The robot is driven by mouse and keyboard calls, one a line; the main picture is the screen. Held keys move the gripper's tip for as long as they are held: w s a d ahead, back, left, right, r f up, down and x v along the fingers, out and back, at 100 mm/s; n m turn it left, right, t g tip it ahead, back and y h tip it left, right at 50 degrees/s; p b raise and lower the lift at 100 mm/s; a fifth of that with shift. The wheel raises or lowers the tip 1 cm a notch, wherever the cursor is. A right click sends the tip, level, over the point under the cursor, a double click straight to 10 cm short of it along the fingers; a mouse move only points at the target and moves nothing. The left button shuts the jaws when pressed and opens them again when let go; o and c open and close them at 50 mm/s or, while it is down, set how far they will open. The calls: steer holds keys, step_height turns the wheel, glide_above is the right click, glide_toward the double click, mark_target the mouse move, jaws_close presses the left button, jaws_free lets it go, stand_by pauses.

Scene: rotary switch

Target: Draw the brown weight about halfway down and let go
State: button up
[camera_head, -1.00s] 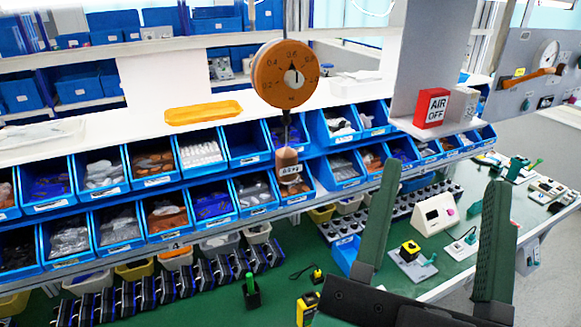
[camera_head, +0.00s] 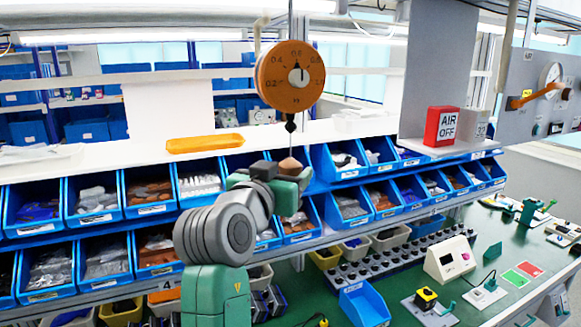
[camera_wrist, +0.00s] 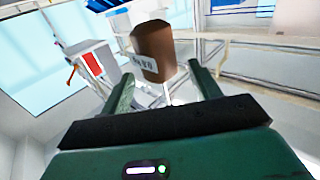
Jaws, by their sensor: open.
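The brown weight (camera_wrist: 154,50) hangs on a thin line below the round orange dial scale (camera_head: 290,77). In the head view only the top of the weight (camera_head: 290,166) shows above my gripper (camera_head: 282,185), which hides the rest. In the wrist view my gripper (camera_wrist: 166,88) is open, with one green finger on each side of the weight. The weight appears between or just beyond the fingertips; I cannot tell whether either finger touches it. A pale label shows on the weight's side. The dial's black pointer points about straight up.
Blue bins (camera_head: 95,200) of parts line the shelf behind and below my gripper. An orange tray (camera_head: 205,143) lies on the white shelf top. A red AIR OFF box (camera_head: 442,126) stands to the right. Small devices rest on the green bench (camera_head: 480,275).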

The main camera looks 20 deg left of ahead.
mark_target(286, 172)
steer(key=w, duration=0.3)
steer(key=shift+w, duration=0.15)
jaws_close()
step_height(286, 172, down, 6)
steer(key=shift+f+b, duration=0.1)
steer(key=shift+b, duration=1.1)
jaws_free()
